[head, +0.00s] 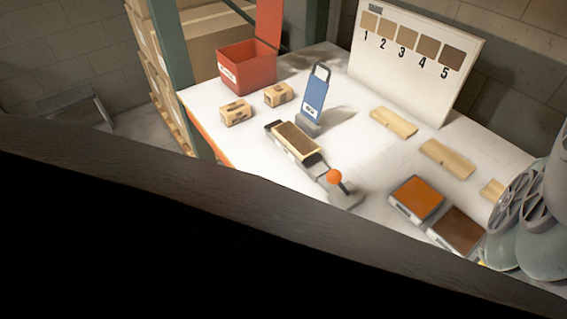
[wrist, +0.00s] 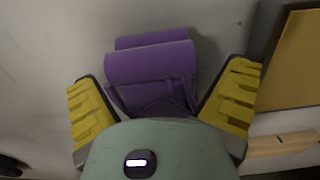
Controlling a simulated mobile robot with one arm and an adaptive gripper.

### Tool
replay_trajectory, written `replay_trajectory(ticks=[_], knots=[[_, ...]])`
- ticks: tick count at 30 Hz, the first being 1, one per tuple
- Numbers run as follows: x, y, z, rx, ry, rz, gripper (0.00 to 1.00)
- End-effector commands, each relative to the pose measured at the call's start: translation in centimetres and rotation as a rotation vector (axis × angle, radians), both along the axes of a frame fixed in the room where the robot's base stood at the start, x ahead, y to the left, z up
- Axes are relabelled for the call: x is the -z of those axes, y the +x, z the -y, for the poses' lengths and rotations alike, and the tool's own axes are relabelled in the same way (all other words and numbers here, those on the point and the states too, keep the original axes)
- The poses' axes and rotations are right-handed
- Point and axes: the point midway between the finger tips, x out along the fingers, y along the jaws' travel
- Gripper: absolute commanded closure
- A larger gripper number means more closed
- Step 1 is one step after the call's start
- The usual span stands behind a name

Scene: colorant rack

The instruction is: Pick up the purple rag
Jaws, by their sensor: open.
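The purple rag (wrist: 150,62) shows in the wrist view as folded or rolled layers on a pale surface. My gripper (wrist: 163,80) is open, with one yellow-padded finger on each side of the rag. The rag's near part lies between the fingers and runs behind the gripper's pale green body, which hides its lower end. I cannot tell whether either finger touches it. I cannot make out the rag in the head view, where a large dark shape covers the lower left.
In the wrist view, a dark-framed tan block (wrist: 298,65) and a wooden strip (wrist: 280,143) lie close on the right. In the head view, the white table (head: 360,160) holds a red bin (head: 247,72), a blue tag (head: 314,98), an orange-topped block (head: 418,197) and a shade board (head: 400,85).

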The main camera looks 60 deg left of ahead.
Motion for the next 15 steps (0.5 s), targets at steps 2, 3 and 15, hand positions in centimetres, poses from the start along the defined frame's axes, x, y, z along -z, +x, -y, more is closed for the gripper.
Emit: replay_trajectory(ticks=[2, 3, 15], knots=[[-0.05, -0.03, 0.08, 0.002, 0.000, 0.000, 0.01], [-0.05, -0.03, 0.08, 0.002, 0.000, 0.000, 0.01], [-0.08, 0.01, 0.06, 0.002, 0.000, 0.001, 0.38]])
